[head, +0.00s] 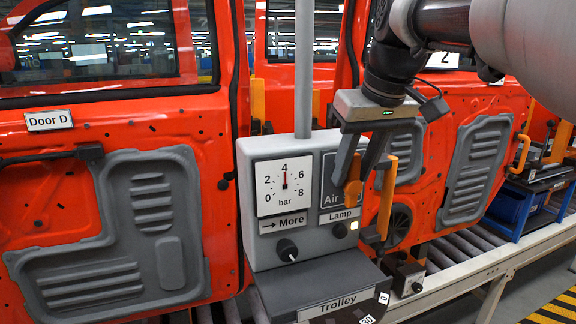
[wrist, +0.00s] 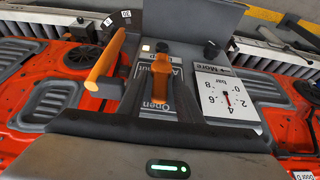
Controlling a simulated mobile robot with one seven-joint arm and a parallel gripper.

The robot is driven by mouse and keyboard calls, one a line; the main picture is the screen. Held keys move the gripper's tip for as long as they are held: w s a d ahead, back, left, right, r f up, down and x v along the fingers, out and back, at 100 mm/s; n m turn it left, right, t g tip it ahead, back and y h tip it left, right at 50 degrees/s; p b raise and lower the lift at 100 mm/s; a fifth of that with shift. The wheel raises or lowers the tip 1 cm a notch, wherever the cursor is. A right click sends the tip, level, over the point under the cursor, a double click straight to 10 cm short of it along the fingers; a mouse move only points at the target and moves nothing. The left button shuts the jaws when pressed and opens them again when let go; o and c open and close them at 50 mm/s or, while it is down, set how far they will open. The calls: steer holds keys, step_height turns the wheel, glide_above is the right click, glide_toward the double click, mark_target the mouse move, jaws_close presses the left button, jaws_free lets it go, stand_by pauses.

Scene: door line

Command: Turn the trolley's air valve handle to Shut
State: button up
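The trolley's grey valve box (head: 257,254) stands upright in the middle of the head view. Its dark Air plate (head: 329,190) is partly covered by my gripper. The orange valve handle (head: 353,188) shows between my gripper's fingertips (head: 354,182); it also shows in the wrist view (wrist: 161,78), with a dark finger close on either side. The upside-down word "Open" shows on the plate (wrist: 157,104) in the wrist view, and "Shut" is partly hidden. I cannot tell whether the fingers press on the handle.
A longer orange bar (head: 387,200) stands just right of the handle. The gauge (head: 284,186) reads about 4 bar. A More knob (head: 287,250) and Lamp switch (head: 340,230) sit below. A pole (head: 304,70) rises behind. Red Door D (head: 110,200) is left, another red door right.

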jaws_close()
steer(key=shift+d, duration=0.1)
steer(key=shift+w+d+r+m+g+y+p, duration=0.1)
steer(key=shift+d+m+g+y+p, duration=0.1)
steer(key=shift+y+p, duration=0.4)
steer(key=shift+w+d+m+g+y+p, duration=0.1)
steer(key=shift+d+g+y+p, duration=0.1)
steer(key=shift+y+p, duration=0.4)
steer(key=shift+w+d+f+m+g+y+p, duration=0.1)
steer(key=shift+d+f+m+g+y+p, duration=0.4)
steer(key=shift+y, duration=1.85)
steer(key=shift+w+d+f+m+g+y, duration=0.15)
steer(key=shift+d+f+m+y, duration=0.4)
steer(key=shift+y, duration=1.85)
steer(key=shift+w+d+f+m+g+y+p, duration=0.2)
steer(key=shift+f+m+y, duration=0.65)
steer(key=shift+y, duration=1.5)
steer(key=shift+s+g, duration=0.1)
steer(key=shift+g, duration=0.15)
